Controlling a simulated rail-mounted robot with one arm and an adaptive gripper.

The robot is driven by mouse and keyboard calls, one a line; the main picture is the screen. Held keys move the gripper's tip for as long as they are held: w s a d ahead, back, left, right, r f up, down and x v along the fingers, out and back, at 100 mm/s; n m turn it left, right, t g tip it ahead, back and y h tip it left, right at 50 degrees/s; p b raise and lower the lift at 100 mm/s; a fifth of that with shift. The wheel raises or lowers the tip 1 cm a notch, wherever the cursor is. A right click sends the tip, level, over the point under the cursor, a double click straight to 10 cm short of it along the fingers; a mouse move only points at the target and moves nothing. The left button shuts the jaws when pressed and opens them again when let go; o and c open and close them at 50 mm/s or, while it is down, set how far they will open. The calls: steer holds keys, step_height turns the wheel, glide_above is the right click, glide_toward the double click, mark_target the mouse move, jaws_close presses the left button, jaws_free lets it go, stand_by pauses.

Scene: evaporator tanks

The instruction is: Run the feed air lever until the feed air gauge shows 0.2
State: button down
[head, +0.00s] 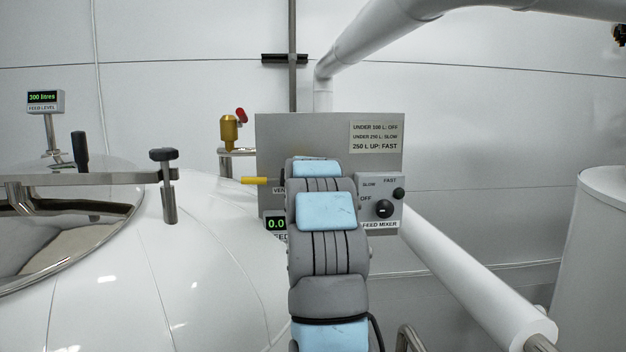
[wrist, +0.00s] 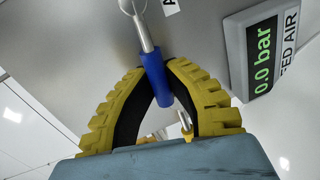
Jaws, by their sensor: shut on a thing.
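The feed air lever (wrist: 155,77) shows in the wrist view as a blue grip on a silver shank. My gripper (wrist: 157,70), with yellow and black fingers, is shut on the blue grip, one finger on each side. The feed air gauge (wrist: 263,60) is beside the gripper on the right and reads 0.0 bar. In the head view the gauge (head: 275,223) shows 0.0, with its right part hidden behind my arm. My arm also hides the lever and the gripper there.
The grey panel (head: 330,130) carries the feed mixer box (head: 381,203) with its black knob, right of my arm. A yellow handle (head: 255,180) sticks out left, by a partly hidden label. The white tank (head: 200,270) and a red-handled brass valve (head: 229,131) are further left.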

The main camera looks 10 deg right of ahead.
stand_by(0.4)
steer(key=c, duration=1)
jaws_free()
steer(key=shift+c, duration=0.2)
steer(key=d+v, duration=0.1)
steer(key=v, duration=1.1)
steer(key=shift+a, duration=0.45)
stand_by(1.0)
